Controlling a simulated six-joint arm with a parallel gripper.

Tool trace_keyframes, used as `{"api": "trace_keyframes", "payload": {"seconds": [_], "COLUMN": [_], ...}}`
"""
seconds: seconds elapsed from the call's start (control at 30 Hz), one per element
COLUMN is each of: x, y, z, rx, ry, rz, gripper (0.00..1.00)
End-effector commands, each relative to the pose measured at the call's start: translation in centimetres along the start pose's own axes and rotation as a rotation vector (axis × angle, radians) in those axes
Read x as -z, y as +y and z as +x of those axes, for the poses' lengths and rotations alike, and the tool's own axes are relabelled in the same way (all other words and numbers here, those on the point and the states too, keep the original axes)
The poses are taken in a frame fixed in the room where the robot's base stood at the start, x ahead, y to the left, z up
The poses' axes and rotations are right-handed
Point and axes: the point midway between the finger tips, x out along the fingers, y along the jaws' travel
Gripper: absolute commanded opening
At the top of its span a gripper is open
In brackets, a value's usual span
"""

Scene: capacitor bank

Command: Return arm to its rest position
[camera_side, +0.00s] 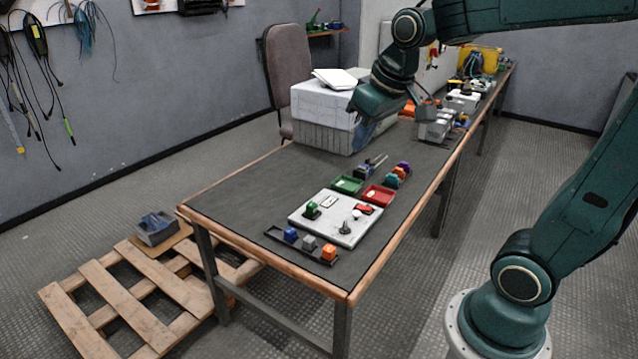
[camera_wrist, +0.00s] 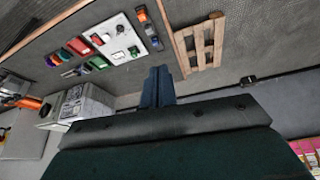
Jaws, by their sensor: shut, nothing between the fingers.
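My gripper (camera_side: 360,142) is raised above the table in the side view, in front of the white and grey boxes. Its fingers (camera_wrist: 158,72) are together and empty in the wrist view. The white board (camera_side: 325,226) lies flat near the table's front end, well below and apart from my gripper. A green block (camera_side: 312,210), a red piece (camera_side: 365,209) and a dark knob-like piece (camera_side: 345,228) are on it. The board also shows upper left in the wrist view (camera_wrist: 112,38). A dark rail in front of it holds blue (camera_side: 291,234), grey (camera_side: 309,243) and orange (camera_side: 329,251) blocks.
A green tray (camera_side: 347,184) and a red tray (camera_side: 378,195) sit behind the board, with small coloured parts (camera_side: 398,174) beyond. Boxes (camera_side: 325,105) stand at the table's left edge. A wooden pallet (camera_side: 110,292) lies on the floor. The table's left-front surface is bare.

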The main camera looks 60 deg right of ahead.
Motion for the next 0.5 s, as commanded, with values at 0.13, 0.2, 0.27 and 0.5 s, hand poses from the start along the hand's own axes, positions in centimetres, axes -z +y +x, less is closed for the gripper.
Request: {"api": "trace_keyframes", "payload": {"seconds": [0.13,0.2,0.27,0.5], "x": [-3.2,-4.7,-5.9,-10.7], "y": [-1.5,-2.1,-2.5,-3.7], "z": [-1.7,-2.3,-2.7,-3.6], "rx": [0.017,0.025,0.032,0.06], "ry": [0.027,0.038,0.047,0.081], "rz": [-0.034,-0.047,-0.06,-0.104], "gripper": [0.0,0.0,0.0,0.0]}}
